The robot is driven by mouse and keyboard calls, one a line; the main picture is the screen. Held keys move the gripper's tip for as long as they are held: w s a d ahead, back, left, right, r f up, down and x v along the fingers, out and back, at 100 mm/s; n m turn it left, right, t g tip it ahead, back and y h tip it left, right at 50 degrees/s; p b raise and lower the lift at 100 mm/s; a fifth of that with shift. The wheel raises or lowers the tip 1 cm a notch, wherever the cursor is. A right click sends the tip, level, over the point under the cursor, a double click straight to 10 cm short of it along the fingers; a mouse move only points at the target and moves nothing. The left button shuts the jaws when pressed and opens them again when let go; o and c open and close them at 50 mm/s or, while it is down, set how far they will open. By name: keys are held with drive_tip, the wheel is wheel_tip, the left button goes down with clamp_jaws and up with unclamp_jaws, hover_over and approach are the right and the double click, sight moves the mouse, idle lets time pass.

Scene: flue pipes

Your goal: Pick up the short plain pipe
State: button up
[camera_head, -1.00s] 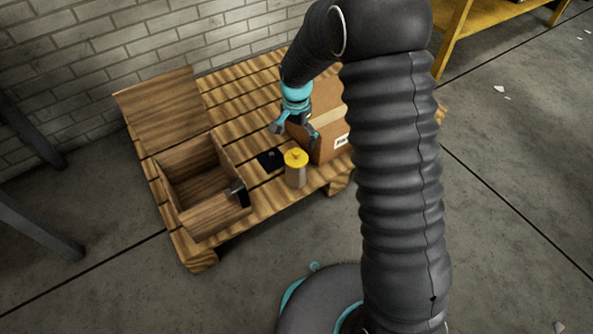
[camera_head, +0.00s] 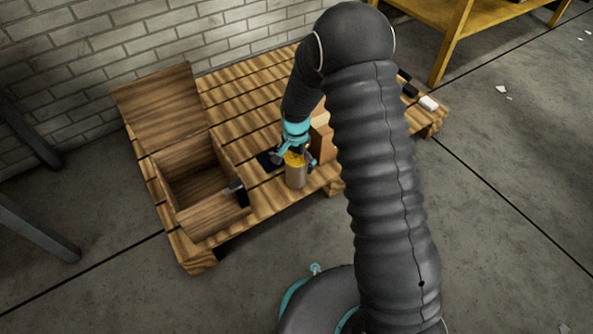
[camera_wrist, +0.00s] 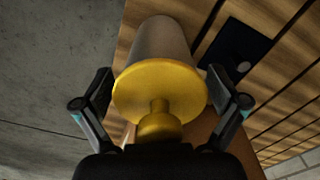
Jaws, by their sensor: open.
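A short grey metal pipe (camera_head: 297,178) with a yellow top stands upright near the front edge of a wooden pallet (camera_head: 247,97). In the wrist view, its grey body (camera_wrist: 160,42) lies beyond a wide yellow disc with a round knob (camera_wrist: 160,90). My gripper (camera_head: 296,160) is over the pipe's top, pointing down. In the wrist view, my gripper (camera_wrist: 160,105) is open, with one finger on each side of the yellow top. Gaps show between the fingers and the disc. My gripper partly hides the top in the head view.
An open wooden box (camera_head: 210,215) with its lid raised stands left of the pipe. A cardboard box (camera_head: 322,143) is close behind and right, mostly hidden by my arm. Small black and white items (camera_head: 428,103) lie at the pallet's right.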

drive_tip(key=shift+f, duration=0.3)
drive_tip(key=c, duration=1.3)
drive_tip(key=shift+r, duration=0.2)
